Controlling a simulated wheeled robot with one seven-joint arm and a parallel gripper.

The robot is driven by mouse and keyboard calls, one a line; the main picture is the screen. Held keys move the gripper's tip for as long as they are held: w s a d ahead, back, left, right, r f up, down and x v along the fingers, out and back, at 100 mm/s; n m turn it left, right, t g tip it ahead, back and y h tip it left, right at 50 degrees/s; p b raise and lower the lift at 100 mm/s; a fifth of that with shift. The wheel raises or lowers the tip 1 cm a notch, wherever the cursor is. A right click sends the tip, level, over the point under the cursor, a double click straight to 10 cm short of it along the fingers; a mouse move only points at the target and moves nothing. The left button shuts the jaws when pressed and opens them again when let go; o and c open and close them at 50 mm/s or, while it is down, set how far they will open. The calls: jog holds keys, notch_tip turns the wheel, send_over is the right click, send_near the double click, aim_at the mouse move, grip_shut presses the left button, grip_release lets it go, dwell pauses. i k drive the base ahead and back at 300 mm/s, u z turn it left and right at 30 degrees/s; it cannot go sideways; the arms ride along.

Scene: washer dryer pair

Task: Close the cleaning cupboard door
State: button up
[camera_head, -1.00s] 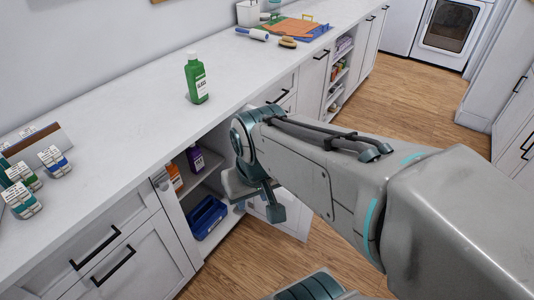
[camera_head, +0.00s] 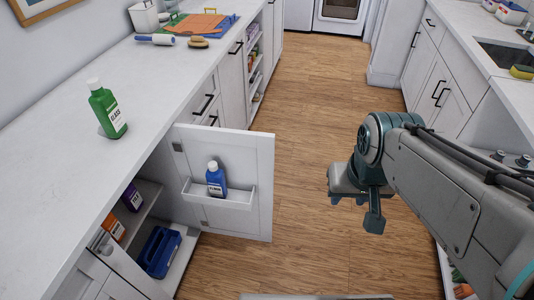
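The cleaning cupboard door (camera_head: 254,190) stands wide open, swung out from the left counter over the floor. A narrow rack on its inner face holds a blue bottle (camera_head: 216,182). The cupboard interior (camera_head: 160,222) is exposed, with a purple bottle (camera_head: 132,197), an orange container (camera_head: 114,227) and a blue caddy (camera_head: 159,252) on its shelves. My gripper (camera_head: 350,198) is over the aisle floor to the right of the door, clear of it. Its fingers are small and seen from above, so its opening cannot be told. I see nothing held in it.
A green bottle (camera_head: 107,110) stands on the left counter (camera_head: 60,150). A lint roller, a brush and coloured boards lie farther back. A right counter (camera_head: 460,30) with a sink (camera_head: 505,55) lines the other side. The wooden floor (camera_head: 310,120) between is open.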

aim_at(246, 159)
jog(key=z, duration=0.75)
jog(key=i, duration=3.3)
jog(key=u, duration=4.4)
jog(key=i, duration=0.55)
jog(key=z, duration=0.05)
